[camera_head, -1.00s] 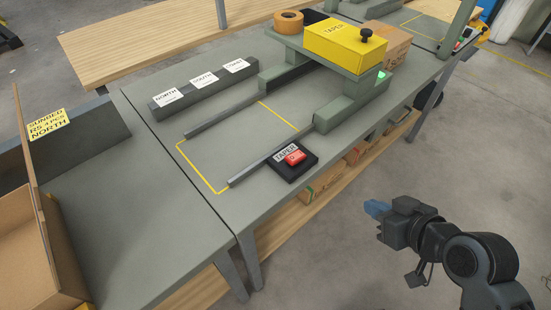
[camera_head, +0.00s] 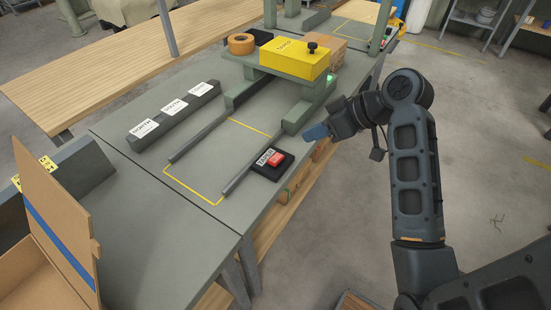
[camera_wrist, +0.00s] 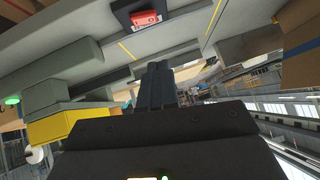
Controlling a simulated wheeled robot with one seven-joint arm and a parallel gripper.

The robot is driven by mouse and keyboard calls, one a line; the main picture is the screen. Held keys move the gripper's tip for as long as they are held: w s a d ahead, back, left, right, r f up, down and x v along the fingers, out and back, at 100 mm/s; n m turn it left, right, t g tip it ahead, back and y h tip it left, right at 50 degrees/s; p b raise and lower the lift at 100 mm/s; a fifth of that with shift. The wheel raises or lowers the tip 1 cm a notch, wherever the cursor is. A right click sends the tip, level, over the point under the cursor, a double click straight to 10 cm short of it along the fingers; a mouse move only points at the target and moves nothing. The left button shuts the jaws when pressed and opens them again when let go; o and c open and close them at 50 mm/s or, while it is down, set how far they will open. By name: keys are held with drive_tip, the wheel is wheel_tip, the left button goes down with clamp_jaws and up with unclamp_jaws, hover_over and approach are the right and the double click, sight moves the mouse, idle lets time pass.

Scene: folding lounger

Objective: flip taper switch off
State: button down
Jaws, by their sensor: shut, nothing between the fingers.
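The taper switch is a red rocker (camera_head: 276,159) on a black base (camera_head: 268,170) with a white TAPER label, near the table's front edge. It also shows at the top of the wrist view (camera_wrist: 146,18). The yellow taper machine (camera_head: 288,57) stands on a green-grey frame behind it, with a green light (camera_head: 330,79) lit. My gripper (camera_head: 308,134) has blue fingers and is shut and empty. It is in the air to the right of the switch and apart from it. The closed fingers also show in the wrist view (camera_wrist: 155,84).
Two grey rails (camera_head: 212,134) and a yellow outline lie left of the switch. A grey block (camera_head: 172,110) with white labels stands further left. An open cardboard box (camera_head: 58,215) is at the lower left. Floor is clear to the right.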

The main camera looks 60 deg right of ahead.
drive_tip(key=p, duration=0.1)
hover_over(272, 162)
drive_tip(key=s+d, duration=0.1)
drive_tip(key=s, duration=0.2)
wheel_tip(272, 162, down, 6)
drive_tip(key=shift+s+d+f, duration=0.15)
drive_tip(key=shift+f, duration=0.05)
drive_tip(key=f, duration=0.3)
drive_tip(key=shift+w+a+f+p, duration=0.15)
drive_tip(key=shift+w+a+p, duration=0.05)
drive_tip(key=shift+a+p, duration=0.15)
drive_tip(key=shift+a+f, duration=0.1)
drive_tip(key=shift+f, duration=0.55)
